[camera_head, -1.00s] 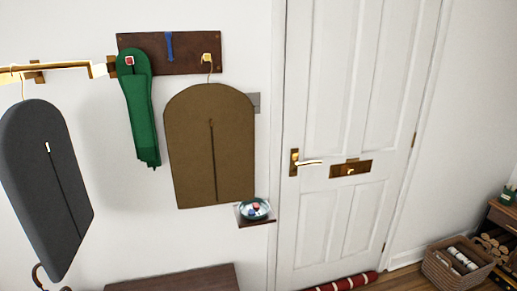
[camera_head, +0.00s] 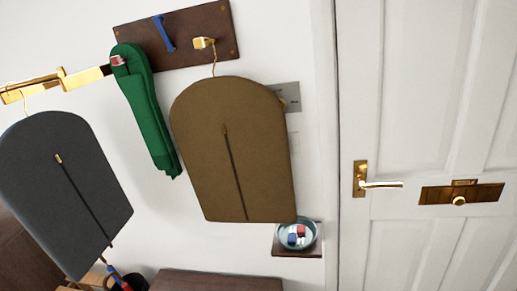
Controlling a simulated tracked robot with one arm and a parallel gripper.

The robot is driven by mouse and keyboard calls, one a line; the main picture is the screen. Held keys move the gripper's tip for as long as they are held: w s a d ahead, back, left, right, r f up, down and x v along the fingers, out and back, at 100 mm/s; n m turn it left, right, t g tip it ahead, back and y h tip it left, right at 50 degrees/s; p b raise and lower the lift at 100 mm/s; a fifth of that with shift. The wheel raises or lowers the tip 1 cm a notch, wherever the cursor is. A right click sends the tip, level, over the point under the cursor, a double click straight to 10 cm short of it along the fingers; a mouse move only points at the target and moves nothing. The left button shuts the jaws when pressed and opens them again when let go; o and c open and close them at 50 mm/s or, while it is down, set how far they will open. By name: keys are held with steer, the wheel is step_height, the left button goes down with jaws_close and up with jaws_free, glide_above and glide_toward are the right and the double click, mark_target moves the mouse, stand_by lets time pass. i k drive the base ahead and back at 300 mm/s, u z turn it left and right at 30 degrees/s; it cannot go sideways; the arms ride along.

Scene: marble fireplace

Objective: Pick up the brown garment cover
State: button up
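The brown garment cover (camera_head: 213,160) hangs on the white wall by a thin wire hanger from a brass hook (camera_head: 203,43) on a dark wooden board (camera_head: 185,54). It has a rounded top and a dark zip down its front. It looks tilted in the picture. My gripper is not in view.
A green scarf (camera_head: 146,115) hangs close left of the cover. A dark grey garment cover (camera_head: 55,180) hangs from a brass rail (camera_head: 35,86) farther left. A small shelf (camera_head: 284,250) with a bowl (camera_head: 309,238) sits below right. A white door (camera_head: 420,120) stands right.

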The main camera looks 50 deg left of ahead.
mark_target(230, 132)
steer(key=u, duration=0.45)
steer(key=i, duration=0.95)
steer(key=u, duration=0.75)
steer(key=k, duration=0.8)
steer(key=u, duration=0.15)
steer(key=i, duration=0.85)
steer(key=z, duration=0.1)
